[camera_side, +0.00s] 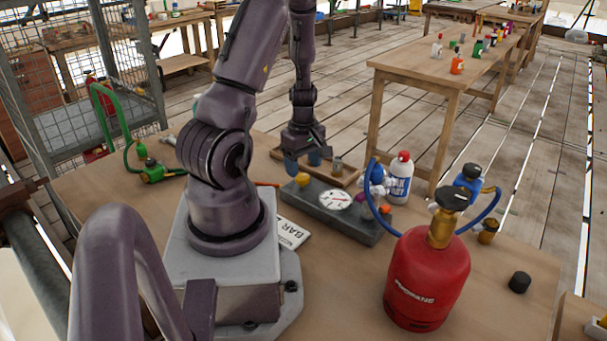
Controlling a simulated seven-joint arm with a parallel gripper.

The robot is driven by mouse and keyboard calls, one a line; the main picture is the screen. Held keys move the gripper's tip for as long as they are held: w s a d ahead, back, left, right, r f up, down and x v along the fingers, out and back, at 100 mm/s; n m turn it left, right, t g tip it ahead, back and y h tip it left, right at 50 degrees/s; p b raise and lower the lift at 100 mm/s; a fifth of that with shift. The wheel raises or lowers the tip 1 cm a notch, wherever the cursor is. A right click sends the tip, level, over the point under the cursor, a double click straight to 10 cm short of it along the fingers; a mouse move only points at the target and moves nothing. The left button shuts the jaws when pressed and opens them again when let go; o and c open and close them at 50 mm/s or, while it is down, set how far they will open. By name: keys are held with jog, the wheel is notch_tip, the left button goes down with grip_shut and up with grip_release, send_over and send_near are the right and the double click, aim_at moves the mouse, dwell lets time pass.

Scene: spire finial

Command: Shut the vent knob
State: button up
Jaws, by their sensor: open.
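A grey manifold block (352,228) lies on the workbench behind the red gas cylinder (425,280). It carries a round white dial (335,199), a yellow knob (302,179) at its left end, and small purple (367,199) and orange-red (384,210) knobs at the right. I cannot tell which knob is the vent knob. The cylinder has a black handwheel (452,198) on its brass valve.
A blue hose (385,222) loops from the block area to a blue regulator (468,178). A white bottle (400,178) stands behind the block. A wooden tray (345,180) lies behind my gripper. A black cap (520,282) sits at right; the front right bench is mostly clear.

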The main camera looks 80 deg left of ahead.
aim_at(302, 177)
jog(key=shift+f, duration=1.65)
jog(key=c, duration=0.9)
jog(key=shift+c, duration=0.2)
jog(key=m, duration=0.6)
jog(key=shift+s+m, duration=0.1)
jog(key=shift+m, duration=0.2)
jog(key=m, duration=0.5)
jog(key=shift+s+m, duration=0.1)
jog(key=shift+m, duration=0.2)
